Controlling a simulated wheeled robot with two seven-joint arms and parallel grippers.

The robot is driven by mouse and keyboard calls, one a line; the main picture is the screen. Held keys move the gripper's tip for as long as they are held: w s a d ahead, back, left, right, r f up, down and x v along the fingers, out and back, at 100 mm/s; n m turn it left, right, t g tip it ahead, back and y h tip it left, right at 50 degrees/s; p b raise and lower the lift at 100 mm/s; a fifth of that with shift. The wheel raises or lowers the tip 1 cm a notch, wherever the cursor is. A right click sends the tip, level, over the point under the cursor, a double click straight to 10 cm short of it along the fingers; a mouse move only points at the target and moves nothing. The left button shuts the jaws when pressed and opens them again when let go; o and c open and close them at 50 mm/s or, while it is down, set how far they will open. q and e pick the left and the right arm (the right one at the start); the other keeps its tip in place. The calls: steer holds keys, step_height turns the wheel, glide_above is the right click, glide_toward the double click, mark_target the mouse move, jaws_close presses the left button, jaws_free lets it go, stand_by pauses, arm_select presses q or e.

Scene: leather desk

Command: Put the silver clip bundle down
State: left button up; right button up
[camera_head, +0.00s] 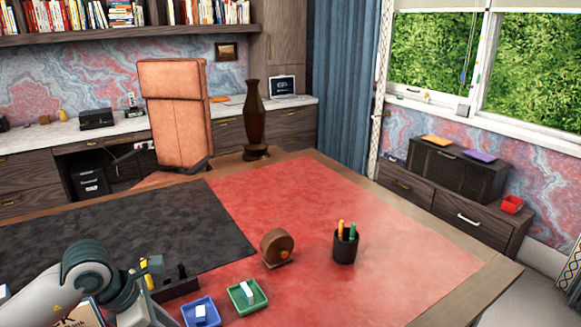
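I cannot make out a silver clip bundle anywhere in the head view. My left arm comes in from the lower left and bends down past the bottom edge, so its gripper is out of view. My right arm and gripper do not show. A blue tray (207,318) and a green tray (236,304) sit on the red desk surface (400,280) at the front, right of my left arm. Each holds a small white block, one in the blue tray (200,314) and one in the green tray (246,288).
A dark organizer (179,287) with upright items stands beside my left arm. A round brown tape dispenser (277,247) and a black pen cup (345,248) stand farther right. A dark mat (150,232) covers the left desk. The red surface behind the dispenser and at right is clear.

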arm_select(q)
steer(key=s+d+r+m+g+y, duration=0.1)
steer(key=s+d+m+g, duration=0.1)
steer(key=m, duration=1)
steer(key=s+d+r+m+g+y, duration=0.1)
steer(key=m+g, duration=0.4)
steer(key=m, duration=0.7)
steer(key=shift+s+d+m+y, duration=0.3)
steer(key=shift+s+d+y, duration=0.45)
steer(key=shift+s, duration=0.65)
steer(key=shift+r, duration=0.15)
steer(key=shift+a, duration=0.1)
stand_by(0.6)
